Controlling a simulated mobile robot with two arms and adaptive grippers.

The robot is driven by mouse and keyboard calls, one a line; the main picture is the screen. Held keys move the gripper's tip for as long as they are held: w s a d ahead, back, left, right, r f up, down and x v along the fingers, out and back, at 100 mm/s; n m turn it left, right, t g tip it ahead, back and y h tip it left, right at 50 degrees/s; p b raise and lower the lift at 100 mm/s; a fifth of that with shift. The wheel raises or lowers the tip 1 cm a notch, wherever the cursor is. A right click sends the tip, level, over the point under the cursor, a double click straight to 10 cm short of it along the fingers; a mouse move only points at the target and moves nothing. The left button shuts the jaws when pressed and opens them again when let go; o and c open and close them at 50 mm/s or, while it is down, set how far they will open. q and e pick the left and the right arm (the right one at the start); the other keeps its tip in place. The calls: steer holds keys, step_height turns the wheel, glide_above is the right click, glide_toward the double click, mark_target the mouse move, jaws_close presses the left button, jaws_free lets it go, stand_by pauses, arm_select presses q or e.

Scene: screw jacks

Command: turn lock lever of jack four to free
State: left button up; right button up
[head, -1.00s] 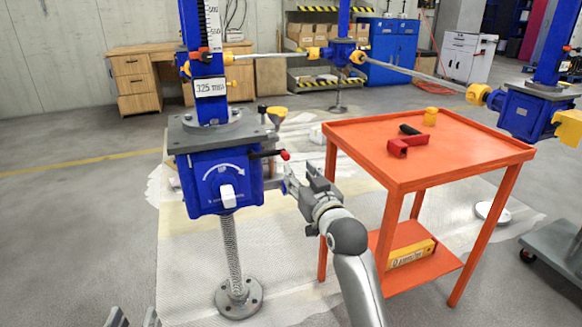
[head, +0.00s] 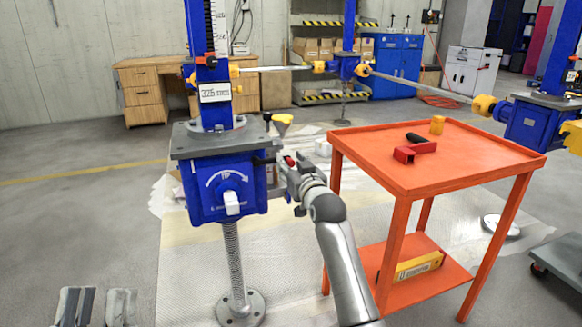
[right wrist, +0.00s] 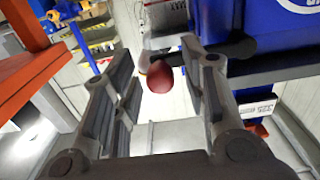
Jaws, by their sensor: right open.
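The near screw jack (head: 215,170) is a blue gearbox under a grey plate, with a "325" label on its column and a white-ended knob below a curved arrow. Its lock lever is a dark rod with a red knob (head: 289,161) on the gearbox's right side. My right gripper (head: 285,166) is at the lever's end. In the right wrist view the red knob (right wrist: 160,76) sits between the two open fingers, with no clear contact. The dark rod (right wrist: 215,58) runs right to the gearbox. My left gripper (head: 97,306) is at the bottom left, over the floor; its fingers look apart.
Shafts link this jack to other jacks behind and right. The floor at left is clear.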

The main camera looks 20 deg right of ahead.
steer(key=shift+w, duration=0.15)
steer(key=shift+c, duration=0.5)
jaws_close()
